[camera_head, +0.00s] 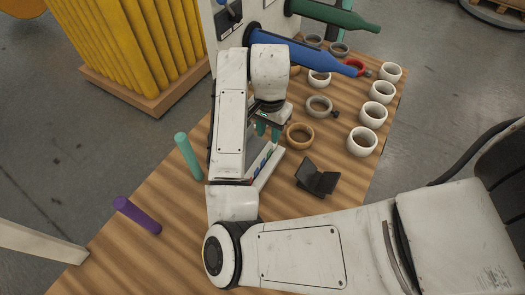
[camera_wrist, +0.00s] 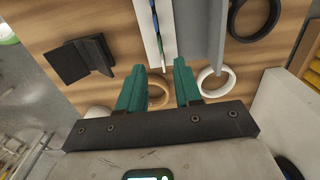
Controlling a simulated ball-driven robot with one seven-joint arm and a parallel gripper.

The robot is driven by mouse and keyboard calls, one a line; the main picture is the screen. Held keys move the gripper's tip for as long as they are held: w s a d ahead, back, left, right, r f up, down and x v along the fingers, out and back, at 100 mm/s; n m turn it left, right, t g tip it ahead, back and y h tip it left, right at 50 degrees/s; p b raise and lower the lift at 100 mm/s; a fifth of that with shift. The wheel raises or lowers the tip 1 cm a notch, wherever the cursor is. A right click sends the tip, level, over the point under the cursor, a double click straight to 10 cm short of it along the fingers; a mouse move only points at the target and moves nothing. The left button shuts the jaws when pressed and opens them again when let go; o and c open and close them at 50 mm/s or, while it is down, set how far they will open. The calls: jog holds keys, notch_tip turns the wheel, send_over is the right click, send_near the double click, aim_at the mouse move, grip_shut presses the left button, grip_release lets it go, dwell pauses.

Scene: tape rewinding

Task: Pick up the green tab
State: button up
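A narrow white holder (camera_wrist: 145,25) lies on the table with small blue and green pieces in its slot. A small green piece, likely the green tab (camera_wrist: 154,19), shows in the wrist view; its outline is too small to make out. The holder also shows in the head view (camera_head: 265,168), partly hidden by my arm. My gripper (camera_wrist: 162,64) has teal fingers, spread apart with nothing between them. It hangs above the table near the holder's end, apart from the green piece. It also shows in the head view (camera_head: 268,131), pointing down.
A tan ring (camera_head: 300,135), several white rings (camera_head: 362,141) and a grey ring (camera_head: 319,106) lie near my gripper. A black bracket (camera_head: 316,178) stands on the table. Teal (camera_head: 188,157) and purple (camera_head: 137,215) pegs stand left. Blue (camera_head: 300,54) and green (camera_head: 333,15) bottle shapes project at the back.

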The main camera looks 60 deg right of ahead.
aim_at(269, 156)
jog(key=shift+d+f+p, duration=0.2)
jog(key=shift+f+p, duration=0.5)
jog(key=shift+f, duration=3.8)
jog(key=shift+c, duration=0.5)
grip_shut()
